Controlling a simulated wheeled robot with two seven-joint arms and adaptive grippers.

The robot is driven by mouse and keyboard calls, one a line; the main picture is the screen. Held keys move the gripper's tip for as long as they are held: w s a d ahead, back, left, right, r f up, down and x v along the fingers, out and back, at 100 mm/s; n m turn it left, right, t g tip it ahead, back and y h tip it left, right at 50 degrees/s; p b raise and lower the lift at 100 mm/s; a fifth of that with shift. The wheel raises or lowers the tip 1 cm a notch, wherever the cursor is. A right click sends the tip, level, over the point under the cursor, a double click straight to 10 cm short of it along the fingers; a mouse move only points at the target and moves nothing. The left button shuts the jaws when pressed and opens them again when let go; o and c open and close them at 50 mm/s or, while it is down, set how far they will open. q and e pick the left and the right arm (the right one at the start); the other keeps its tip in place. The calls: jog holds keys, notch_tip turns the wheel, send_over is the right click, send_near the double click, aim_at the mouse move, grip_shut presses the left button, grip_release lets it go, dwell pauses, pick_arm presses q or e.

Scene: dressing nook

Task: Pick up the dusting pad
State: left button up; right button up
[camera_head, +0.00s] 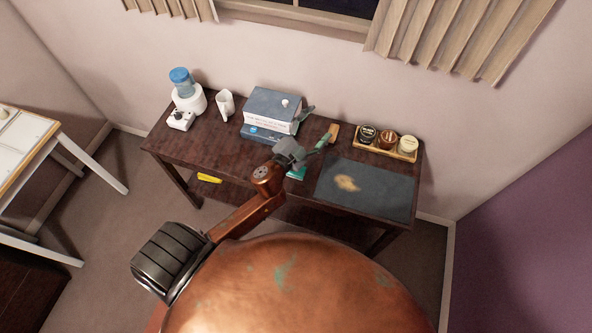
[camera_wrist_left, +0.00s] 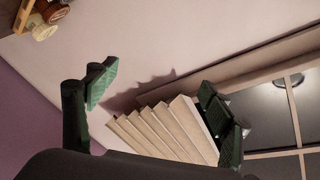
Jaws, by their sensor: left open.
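My left gripper (camera_head: 318,122) is open, with its green fingers spread above the middle of the dark wooden table. In the left wrist view its fingers (camera_wrist_left: 160,100) are wide apart, with nothing between them. A small tan block (camera_head: 333,132) shows just beyond one fingertip; it may be the dusting pad, but I cannot tell for sure. A teal item (camera_head: 297,173) lies near the table's front edge, partly hidden by my arm. A tan powdery patch (camera_head: 346,183) lies on the dark grey mat (camera_head: 390,196). My right gripper is not in view.
A wooden tray (camera_head: 385,150) of jars stands at the back right. A yellow item (camera_head: 208,178) lies low beneath the table's front.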

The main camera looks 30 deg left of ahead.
pick_arm(q)
jog(key=d+r+m+g+h, duration=0.2)
jog(key=d+r+m+h, duration=0.3)
jog(key=d+m+h, duration=0.55)
jog(key=s+d+f+m+g, duration=0.5)
jog(key=d+f+m+g, duration=0.5)
jog(key=m+g, duration=0.1)
jog(key=a+f+m+g+y, duration=0.2)
jog(key=a+f+g+y, duration=0.2)
jog(key=a+f+y, duration=0.65)
jog(key=shift+n+g+y, duration=0.25)
jog(key=shift+g+y, duration=0.25)
jog(key=shift+y, duration=0.3)
jog(key=a, duration=1.4)
jog(key=shift+s+f, duration=0.2)
jog(key=shift+f, duration=0.1)
jog(key=shift+s+a+f, duration=0.1)
jog(key=shift+a+f, duration=0.15)
jog(key=shift+f, duration=0.3)
jog(key=shift+s+a+f, duration=0.1)
jog(key=shift+a+f, duration=0.15)
jog(key=shift+f, duration=0.25)
jog(key=f, duration=0.4)
jog(key=shift+s+d+f, duration=0.1)
jog(key=shift+d+f, duration=0.2)
jog(key=shift+f, duration=0.5)
